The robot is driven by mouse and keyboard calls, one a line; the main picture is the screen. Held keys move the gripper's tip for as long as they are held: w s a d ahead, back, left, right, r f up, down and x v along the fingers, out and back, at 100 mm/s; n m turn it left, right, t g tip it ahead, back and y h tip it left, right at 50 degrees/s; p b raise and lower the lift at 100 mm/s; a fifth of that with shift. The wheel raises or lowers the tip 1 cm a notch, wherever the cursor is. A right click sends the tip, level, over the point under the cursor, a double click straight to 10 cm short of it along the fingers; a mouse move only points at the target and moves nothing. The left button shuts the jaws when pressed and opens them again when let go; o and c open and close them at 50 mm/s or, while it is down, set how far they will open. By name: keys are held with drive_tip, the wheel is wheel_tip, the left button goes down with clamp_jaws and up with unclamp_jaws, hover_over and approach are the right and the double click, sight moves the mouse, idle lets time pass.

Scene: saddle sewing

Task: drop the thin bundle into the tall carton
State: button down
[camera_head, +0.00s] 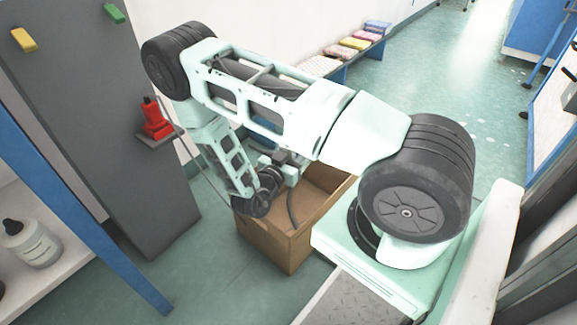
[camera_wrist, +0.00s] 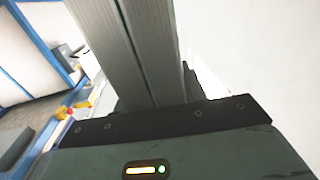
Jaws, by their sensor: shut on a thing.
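The tall carton (camera_head: 277,243) is an open brown cardboard box standing on the floor, left of my base. My gripper (camera_head: 289,175) is above and partly in front of the carton's opening, largely hidden by my arm. A thin dark curved strip (camera_head: 292,208) hangs just below it, in front of the carton's inside; it looks like the thin bundle, though it is small and unclear.
A dark grey cabinet (camera_head: 85,120) with a red tool (camera_head: 155,118) on a small shelf stands left of the carton. A white shelf with a bottle (camera_head: 32,243) is at lower left. A bench with folded coloured cloths (camera_head: 353,44) runs behind. Green floor lies open at upper right.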

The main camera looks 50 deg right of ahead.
drive_tip(key=shift+w+d+f+m+g+b, duration=0.15)
drive_tip(key=shift+d+f+m+g+b, duration=0.1)
drive_tip(key=shift+f+g+b, duration=0.2)
drive_tip(key=shift+w+d+f+m+g+b, duration=0.15)
drive_tip(key=shift+f+m+g+b, duration=0.15)
drive_tip(key=shift+f, duration=0.2)
wheel_tip(320, 180, down, 6)
drive_tip(key=b, duration=0.5)
drive_tip(key=shift+r, duration=0.2)
drive_tip(key=c, duration=0.7)
unclamp_jaws()
drive_tip(key=shift+s, duration=0.1)
drive_tip(key=shift+c, duration=0.2)
wheel_tip(320, 180, up, 10)
drive_tip(key=p, duration=0.5)
